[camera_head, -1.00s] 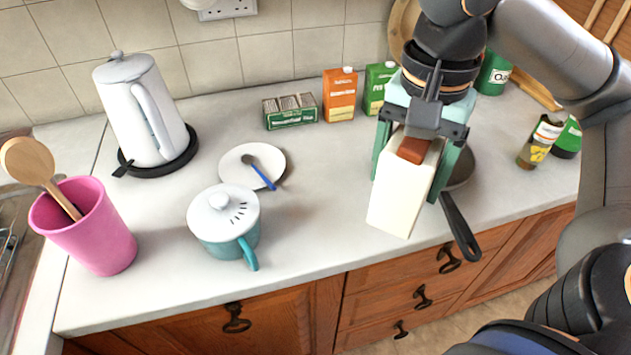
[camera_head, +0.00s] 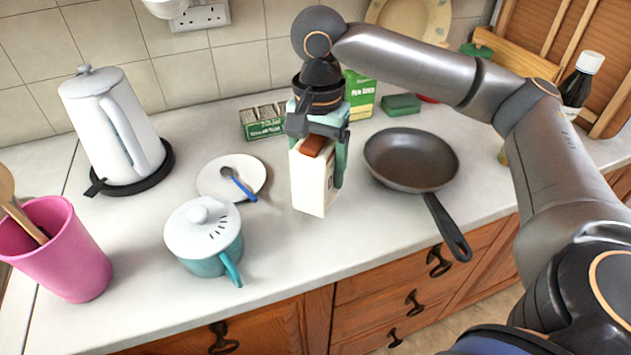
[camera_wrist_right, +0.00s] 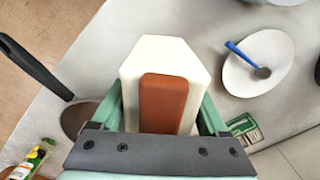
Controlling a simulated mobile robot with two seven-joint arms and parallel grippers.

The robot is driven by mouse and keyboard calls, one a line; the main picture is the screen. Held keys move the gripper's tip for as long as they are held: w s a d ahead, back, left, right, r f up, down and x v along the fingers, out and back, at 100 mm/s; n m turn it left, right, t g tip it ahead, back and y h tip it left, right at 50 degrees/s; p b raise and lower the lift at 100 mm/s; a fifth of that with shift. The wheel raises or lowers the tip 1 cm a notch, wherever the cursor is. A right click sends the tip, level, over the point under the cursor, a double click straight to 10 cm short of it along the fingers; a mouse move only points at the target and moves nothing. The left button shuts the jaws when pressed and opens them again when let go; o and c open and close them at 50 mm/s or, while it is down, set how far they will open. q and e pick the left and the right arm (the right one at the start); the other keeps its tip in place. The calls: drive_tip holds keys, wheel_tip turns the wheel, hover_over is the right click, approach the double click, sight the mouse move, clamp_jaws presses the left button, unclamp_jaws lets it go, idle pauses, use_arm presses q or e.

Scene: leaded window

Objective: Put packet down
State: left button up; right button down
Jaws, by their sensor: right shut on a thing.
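The packet (camera_head: 313,184) is a white carton with a brown-red cap, held upright over the worktop (camera_head: 300,245). My right gripper (camera_head: 319,160) is shut on it, with a green finger on each side. In the right wrist view the packet (camera_wrist_right: 165,58) sits between the two fingers of the right gripper (camera_wrist_right: 163,110), cap toward the camera. I cannot tell whether its base touches the worktop. My left gripper is not in view.
A white plate (camera_head: 210,183) with a blue-handled spoon and a teal lidded pot (camera_head: 205,240) are left of the packet. A black frying pan (camera_head: 411,160) is to the right. Behind are a green tea box (camera_head: 264,121) and a green carton (camera_head: 360,95). Worktop in front is clear.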

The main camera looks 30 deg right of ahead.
drive_tip(key=f, duration=0.3)
drive_tip(key=shift+w+f, duration=0.2)
drive_tip(key=shift+w, duration=0.15)
drive_tip(key=shift+f+b, duration=0.15)
drive_tip(key=shift+b, duration=0.15)
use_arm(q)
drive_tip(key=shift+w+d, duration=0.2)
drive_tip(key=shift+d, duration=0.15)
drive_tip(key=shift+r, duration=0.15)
use_arm(e)
drive_tip(key=shift+c, duration=1.6)
unclamp_jaws()
drive_tip(key=shift+f, duration=0.2)
drive_tip(key=shift+o, duration=1.6)
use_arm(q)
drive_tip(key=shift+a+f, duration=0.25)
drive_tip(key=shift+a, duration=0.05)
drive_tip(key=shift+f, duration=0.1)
